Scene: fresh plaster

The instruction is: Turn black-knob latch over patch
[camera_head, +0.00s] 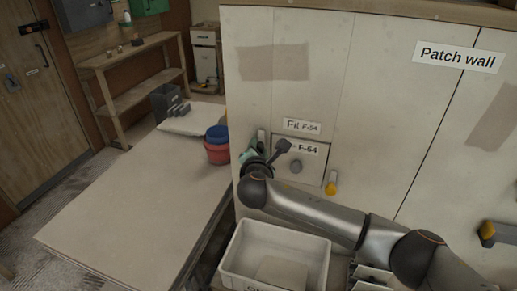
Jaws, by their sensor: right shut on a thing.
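The patch (314,168) is a pale square panel set in the wall, labelled F-54, with a small grey knob (296,166) on its face. A black-knob latch (283,146) shows as a dark round end and short bar at the patch's upper left. My right gripper (259,154) is at the left of the patch, shut on the latch; my wrist hides part of the fingers and the grip. A yellow-knob latch (331,184) sits at the patch's lower right edge. My left gripper is out of view.
The patch wall (395,110) stands upright, with a "Fit F-54" label above the patch. A white bin (232,257) is below my right arm. Blue and red tubs (217,153) stand on the pale table (130,205) at left. Another yellow-ended fitting (488,231) is at right.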

